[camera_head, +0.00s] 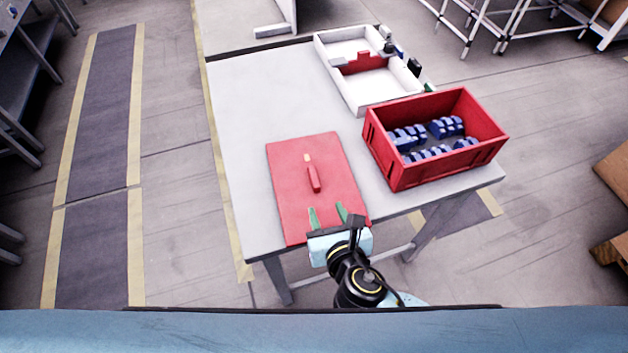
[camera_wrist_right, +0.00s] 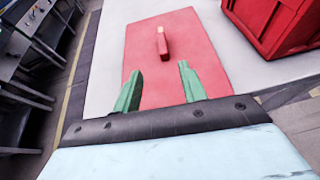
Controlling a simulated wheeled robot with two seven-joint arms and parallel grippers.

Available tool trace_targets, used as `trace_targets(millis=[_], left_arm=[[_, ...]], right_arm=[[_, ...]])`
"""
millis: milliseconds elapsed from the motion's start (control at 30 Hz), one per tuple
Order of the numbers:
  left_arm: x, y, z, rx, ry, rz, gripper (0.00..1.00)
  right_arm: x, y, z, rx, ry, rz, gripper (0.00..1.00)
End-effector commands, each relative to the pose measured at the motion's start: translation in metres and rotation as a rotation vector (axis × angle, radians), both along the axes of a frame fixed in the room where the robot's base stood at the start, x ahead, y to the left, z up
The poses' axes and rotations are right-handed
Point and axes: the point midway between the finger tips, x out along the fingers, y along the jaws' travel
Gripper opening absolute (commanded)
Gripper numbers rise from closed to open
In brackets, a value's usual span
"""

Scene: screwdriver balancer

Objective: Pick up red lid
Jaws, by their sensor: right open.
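The red lid (camera_head: 290,190) lies flat on the white table, left of the red crate, with a raised red handle (camera_head: 313,178) at its middle. My right gripper (camera_head: 328,213) is open and empty over the lid's near edge, its green fingers pointing toward the handle. In the right wrist view the lid (camera_wrist_right: 195,60) lies ahead of the open fingers (camera_wrist_right: 160,82), and the handle (camera_wrist_right: 162,43) stands beyond the fingertips, apart from them. My left gripper is not in view.
The red crate (camera_head: 412,173) with several blue parts stands right of the lid. A white divided tray (camera_head: 345,85) with small items is behind it. The white table (camera_head: 240,110) is clear at the left and back left.

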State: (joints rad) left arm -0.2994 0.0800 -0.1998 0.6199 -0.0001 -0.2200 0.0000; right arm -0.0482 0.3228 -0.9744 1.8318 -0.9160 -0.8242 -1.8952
Motion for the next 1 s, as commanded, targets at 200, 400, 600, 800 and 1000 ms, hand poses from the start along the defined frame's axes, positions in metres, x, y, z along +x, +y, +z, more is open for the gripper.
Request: trace_targets(millis=[200, 400, 600, 800, 1000], left_arm=[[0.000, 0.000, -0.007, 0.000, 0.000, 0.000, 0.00], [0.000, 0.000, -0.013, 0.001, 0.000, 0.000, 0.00], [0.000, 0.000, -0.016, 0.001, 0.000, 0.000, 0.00], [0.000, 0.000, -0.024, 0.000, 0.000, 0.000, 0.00], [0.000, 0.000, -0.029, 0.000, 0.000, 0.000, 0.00]], right_arm=[[0.033, 0.009, -0.015, -0.019, -0.012, 0.013, 0.42], [0.063, 0.016, -0.028, -0.017, -0.009, 0.013, 0.42], [0.075, 0.018, -0.033, -0.016, -0.008, 0.012, 0.42], [0.102, 0.019, -0.046, -0.015, -0.009, 0.010, 0.42], [0.118, 0.024, -0.053, -0.014, -0.007, 0.012, 0.42]])
